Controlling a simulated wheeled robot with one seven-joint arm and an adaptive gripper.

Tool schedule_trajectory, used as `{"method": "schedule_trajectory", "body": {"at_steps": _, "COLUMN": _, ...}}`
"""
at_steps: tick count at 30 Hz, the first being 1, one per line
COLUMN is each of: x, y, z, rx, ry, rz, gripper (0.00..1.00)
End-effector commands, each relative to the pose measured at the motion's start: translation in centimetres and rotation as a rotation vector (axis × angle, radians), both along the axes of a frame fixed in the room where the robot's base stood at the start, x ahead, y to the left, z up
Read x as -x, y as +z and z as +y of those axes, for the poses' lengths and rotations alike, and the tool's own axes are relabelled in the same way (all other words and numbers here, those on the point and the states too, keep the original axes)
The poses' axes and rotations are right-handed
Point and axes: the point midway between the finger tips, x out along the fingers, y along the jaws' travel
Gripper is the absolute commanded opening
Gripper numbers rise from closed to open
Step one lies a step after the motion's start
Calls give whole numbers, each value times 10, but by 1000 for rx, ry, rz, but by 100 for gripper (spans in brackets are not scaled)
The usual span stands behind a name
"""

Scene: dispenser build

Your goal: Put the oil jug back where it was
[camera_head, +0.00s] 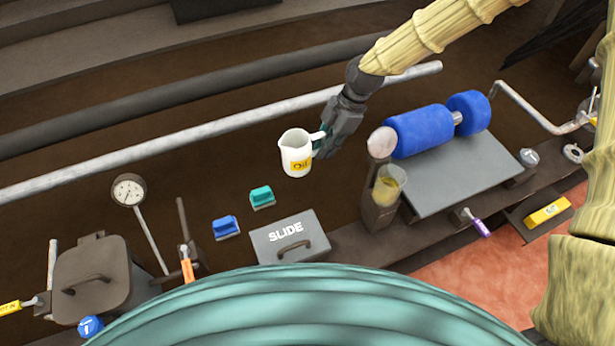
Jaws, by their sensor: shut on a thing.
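The oil jug (296,156) is white with a yellow label reading "Oil" and looks upright. My gripper (323,143) comes from the upper right and is shut on the jug's handle, at the jug's right side. The jug appears held above the dark surface; its exact height is hard to tell. The fingertips are partly hidden by the jug's handle and the dark gripper body.
A grey SLIDE box (290,239), a teal block (262,196) and a blue block (226,227) are below the jug. A dispenser with yellow liquid (386,188) and blue rollers (420,130) stand right. A dial gauge (128,190) and lidded box (92,280) are left.

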Motion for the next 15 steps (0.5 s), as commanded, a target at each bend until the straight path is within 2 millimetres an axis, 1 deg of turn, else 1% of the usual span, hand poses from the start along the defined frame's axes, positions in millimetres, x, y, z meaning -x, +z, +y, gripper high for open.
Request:
{"method": "schedule_trajectory", "body": {"at_steps": 1, "x": 1, "y": -8, "z": -2, "rx": 0, "ry": -3, "rz": 1, "gripper": 0}}
{"method": "schedule_trajectory", "body": {"at_steps": 4, "x": 2, "y": -23, "z": -5, "rx": 1, "ry": -8, "rz": 3, "gripper": 0}}
{"method": "schedule_trajectory", "body": {"at_steps": 9, "x": 1, "y": -49, "z": -6, "rx": 1, "ry": -11, "rz": 1, "gripper": 0}}
{"method": "schedule_trajectory", "body": {"at_steps": 15, "x": 1, "y": -61, "z": -5, "rx": 1, "ry": -9, "rz": 2, "gripper": 0}}
